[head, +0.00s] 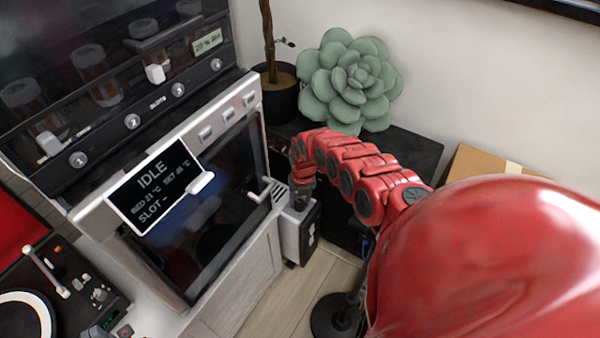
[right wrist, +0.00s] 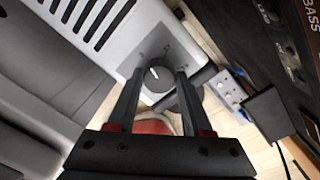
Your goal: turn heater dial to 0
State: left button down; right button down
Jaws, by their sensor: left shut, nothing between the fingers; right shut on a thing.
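The heater (head: 292,238) is a small light-grey box with slots in its top, standing low beside the machine cabinet. It also shows in the right wrist view (right wrist: 124,32), slots at upper left. Its round dark dial (right wrist: 158,76) sits on a grey panel. The dial's white pointer line points up and slightly left in that view. Small marks surround it, too small to read. My right gripper (right wrist: 160,72) is shut on the dial, one finger on each side. In the head view my right gripper (head: 302,196) reaches down to the heater's top. My left gripper is not in view.
The machine with an IDLE screen (head: 155,185) stands close left of the heater. A dark low cabinet (head: 405,150) with a succulent (head: 350,80) is behind. A power strip (right wrist: 228,92) with a black plug lies on the wooden floor nearby. A round black stand base (head: 335,315) is in front.

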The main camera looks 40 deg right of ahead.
aim_at(303, 202)
dwell(0.3)
jog(key=shift+c, duration=1.6)
grip_release()
notch_tip(303, 202, up, 17)
jog(key=p, duration=0.5)
jog(key=shift+s+d+r, duration=0.15)
jog(key=shift+s+d, duration=0.1)
jog(key=shift+d, duration=0.15)
